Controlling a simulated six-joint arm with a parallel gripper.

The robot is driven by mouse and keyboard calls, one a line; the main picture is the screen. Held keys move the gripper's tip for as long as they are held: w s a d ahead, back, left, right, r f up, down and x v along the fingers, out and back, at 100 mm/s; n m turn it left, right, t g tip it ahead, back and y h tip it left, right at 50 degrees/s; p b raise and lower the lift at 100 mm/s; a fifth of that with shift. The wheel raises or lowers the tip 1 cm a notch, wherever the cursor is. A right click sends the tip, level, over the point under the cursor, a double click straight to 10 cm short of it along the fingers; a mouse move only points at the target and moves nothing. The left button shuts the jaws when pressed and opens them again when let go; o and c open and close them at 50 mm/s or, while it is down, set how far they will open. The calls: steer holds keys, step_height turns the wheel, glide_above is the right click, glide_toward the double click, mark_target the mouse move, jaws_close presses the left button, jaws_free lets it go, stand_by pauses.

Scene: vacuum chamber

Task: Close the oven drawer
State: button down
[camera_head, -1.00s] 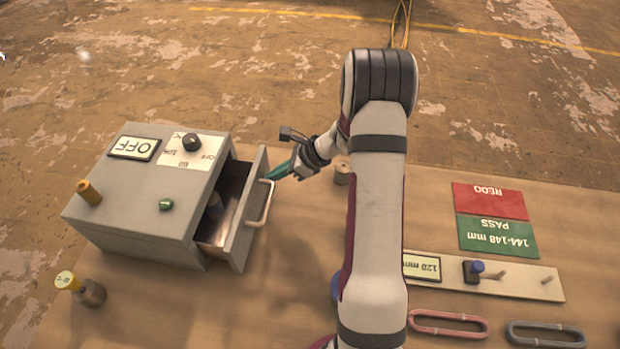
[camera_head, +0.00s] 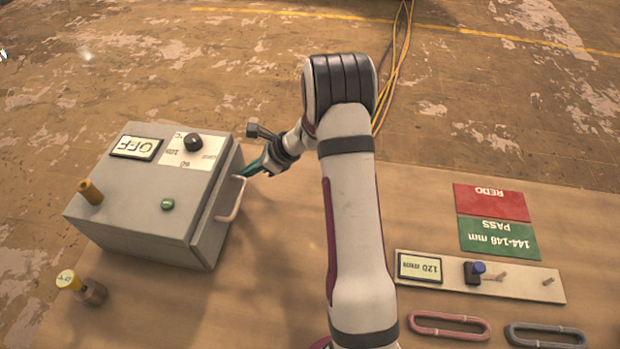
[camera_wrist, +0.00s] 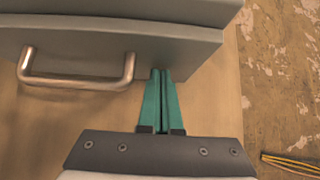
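The grey oven (camera_head: 140,215) stands at the left of the table. Its drawer (camera_head: 222,193) is almost flush with the body, with a thin gap at most. The drawer's metal handle (camera_head: 233,202) sticks out at the front; it also shows in the wrist view (camera_wrist: 80,80). My gripper (camera_head: 246,172) has green fingers that are pressed together with nothing between them. In the wrist view its fingertips (camera_wrist: 160,73) are at the drawer front (camera_wrist: 190,52), to the right of the handle, touching or very near it. The drawer's inside is hidden.
An OFF display (camera_head: 136,148) and a black dial (camera_head: 193,142) are on the oven top. A yellow-capped cylinder (camera_head: 90,290) stands at the front left. Red and green cards (camera_head: 490,202), a gauge board (camera_head: 520,281) and two loops (camera_head: 450,325) lie at the right.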

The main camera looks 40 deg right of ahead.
steer(key=s+d, duration=0.3)
steer(key=shift+d+r, duration=0.2)
steer(key=shift+r, duration=0.2)
steer(key=v, duration=0.9)
steer(key=s+a+r+n+g, duration=0.2)
steer(key=s+a+r+n, duration=0.25)
steer(key=a, duration=0.35)
steer(key=s+a+r+n+g, duration=0.35)
steer(key=s+a+n, duration=0.25)
steer(key=a, duration=0.2)
steer(key=s+a+n+h, duration=0.1)
steer(key=s+n+h, duration=0.1)
steer(key=s+n, duration=0.3)
steer(key=s+a+n+g+h, duration=0.1)
steer(key=s+a+n+h, duration=0.1)
steer(key=s+n, duration=0.4)
steer(key=s, duration=0.5)
steer(key=shift+s+a+r+h, duration=0.2)
steer(key=shift+s+r+h, duration=0.1)
steer(key=shift+r, duration=0.1)
